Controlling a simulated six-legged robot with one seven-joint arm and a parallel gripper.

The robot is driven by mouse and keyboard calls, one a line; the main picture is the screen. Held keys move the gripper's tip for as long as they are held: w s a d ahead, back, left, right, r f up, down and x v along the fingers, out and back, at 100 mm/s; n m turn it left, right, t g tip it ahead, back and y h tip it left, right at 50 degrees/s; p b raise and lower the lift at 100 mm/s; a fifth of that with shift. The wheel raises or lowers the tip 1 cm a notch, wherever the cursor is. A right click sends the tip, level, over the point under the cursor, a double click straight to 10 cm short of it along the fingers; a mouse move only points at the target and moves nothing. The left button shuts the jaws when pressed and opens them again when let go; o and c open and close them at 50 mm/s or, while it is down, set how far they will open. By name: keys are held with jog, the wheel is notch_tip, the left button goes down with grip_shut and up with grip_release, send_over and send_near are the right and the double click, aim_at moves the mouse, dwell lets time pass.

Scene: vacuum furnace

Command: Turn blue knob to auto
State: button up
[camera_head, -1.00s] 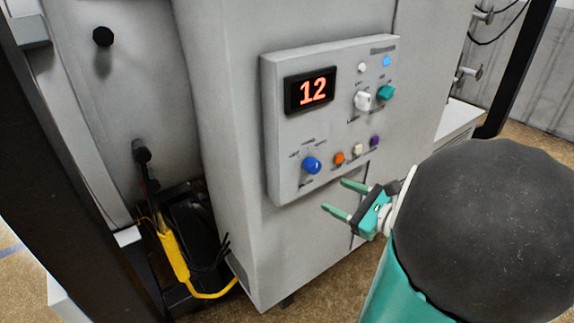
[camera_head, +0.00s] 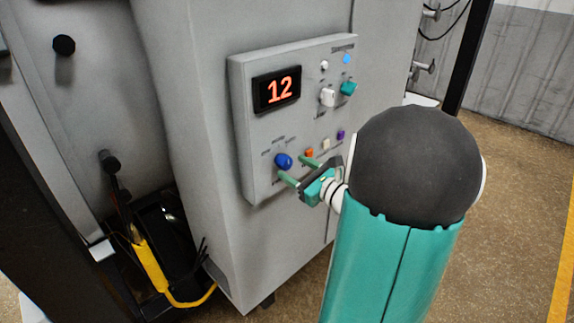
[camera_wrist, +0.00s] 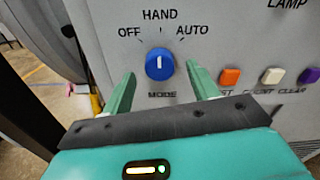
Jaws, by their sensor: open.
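The blue knob (camera_head: 283,161) sits at the lower left of the grey control panel (camera_head: 245,130). In the wrist view the blue knob (camera_wrist: 159,64) has labels OFF, HAND and AUTO around its top and MODE below. Its white mark points straight up, at HAND. My gripper (camera_head: 298,170) is open, with its green fingers reaching toward the panel near the knob. In the wrist view my gripper (camera_wrist: 163,82) has one finger on each side of the knob, apart from it, with the knob between and slightly beyond the tips. Contact is not visible.
Orange (camera_wrist: 229,77), white (camera_wrist: 271,76) and purple (camera_wrist: 309,76) buttons stand right of the knob, the orange one near the right finger. A display (camera_head: 277,89) reads 12. White (camera_head: 327,96) and teal (camera_head: 348,88) knobs are higher. A yellow cable (camera_head: 152,265) lies at left.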

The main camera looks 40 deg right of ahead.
aim_at(288, 165)
jog(key=w, duration=0.3)
jog(key=shift+w, duration=0.15)
jog(key=shift+a, duration=0.1)
jog(key=c, duration=1)
jog(key=shift+m, duration=0.3)
jog(key=m, duration=0.9)
jog(key=shift+m, duration=0.3)
